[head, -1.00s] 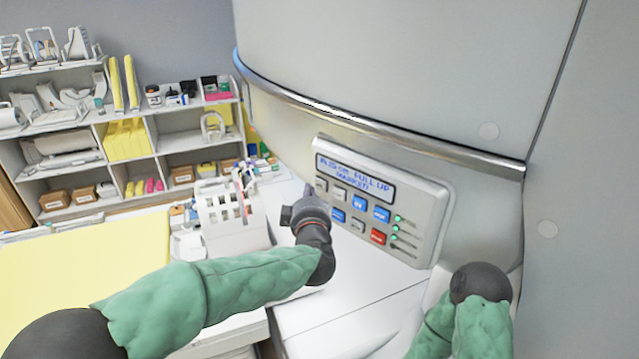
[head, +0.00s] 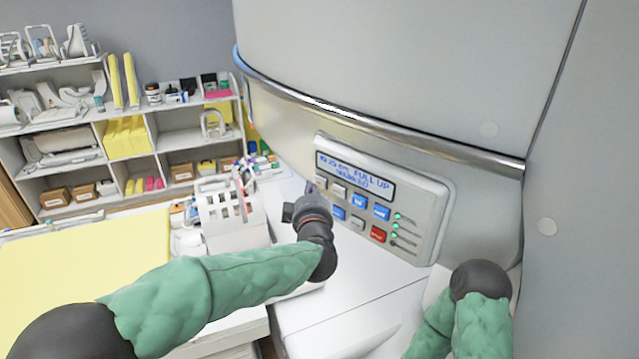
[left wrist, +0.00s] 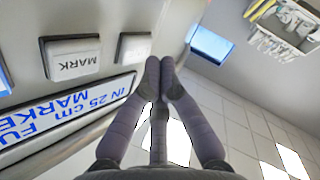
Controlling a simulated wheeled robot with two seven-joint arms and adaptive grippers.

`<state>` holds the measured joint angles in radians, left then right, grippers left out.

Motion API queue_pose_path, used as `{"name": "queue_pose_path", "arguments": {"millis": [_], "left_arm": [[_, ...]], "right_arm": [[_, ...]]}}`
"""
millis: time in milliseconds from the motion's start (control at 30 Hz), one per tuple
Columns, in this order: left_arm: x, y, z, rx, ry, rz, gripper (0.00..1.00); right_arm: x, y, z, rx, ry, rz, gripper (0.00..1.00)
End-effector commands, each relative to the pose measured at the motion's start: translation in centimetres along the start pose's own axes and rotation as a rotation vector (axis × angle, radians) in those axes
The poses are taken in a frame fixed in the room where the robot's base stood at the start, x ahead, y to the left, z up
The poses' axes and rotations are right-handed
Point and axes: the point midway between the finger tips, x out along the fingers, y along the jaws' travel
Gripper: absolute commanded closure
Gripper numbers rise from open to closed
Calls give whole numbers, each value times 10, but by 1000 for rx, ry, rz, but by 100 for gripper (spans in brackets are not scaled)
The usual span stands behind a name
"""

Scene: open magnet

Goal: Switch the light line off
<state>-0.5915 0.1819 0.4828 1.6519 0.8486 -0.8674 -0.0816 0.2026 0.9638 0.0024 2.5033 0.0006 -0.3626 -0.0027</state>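The control panel (head: 432,207) is a pale box on the big white machine, with a lit display (head: 355,176) and grey, blue and red buttons. A red button (head: 377,234) sits at its lower right, near several green lights (head: 395,237). My left gripper (head: 310,188) is in front of the panel's left end and hides part of it. In the left wrist view its fingertips (left wrist: 160,68) are together with nothing between them. They are close to a blank-looking white button (left wrist: 134,47), beside the MARK button (left wrist: 72,57); I cannot tell whether they touch. My right gripper is out of view.
A metal rail (head: 380,122) curves across the machine above the panel. A white slotted device (head: 230,215) stands left of my left gripper. A yellow-topped surface (head: 90,255) is at the left. Shelves (head: 130,165) with boxes stand behind. White surface below the panel is mostly clear.

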Motion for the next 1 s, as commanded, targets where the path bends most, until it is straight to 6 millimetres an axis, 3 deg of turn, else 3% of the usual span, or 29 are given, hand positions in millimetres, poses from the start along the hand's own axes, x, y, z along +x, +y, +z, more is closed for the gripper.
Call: {"name": "queue_pose_path", "arguments": {"millis": [1000], "left_arm": [[6, 5, 4, 0, 0, 0, 100]], "right_arm": [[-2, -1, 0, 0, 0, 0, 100]]}}
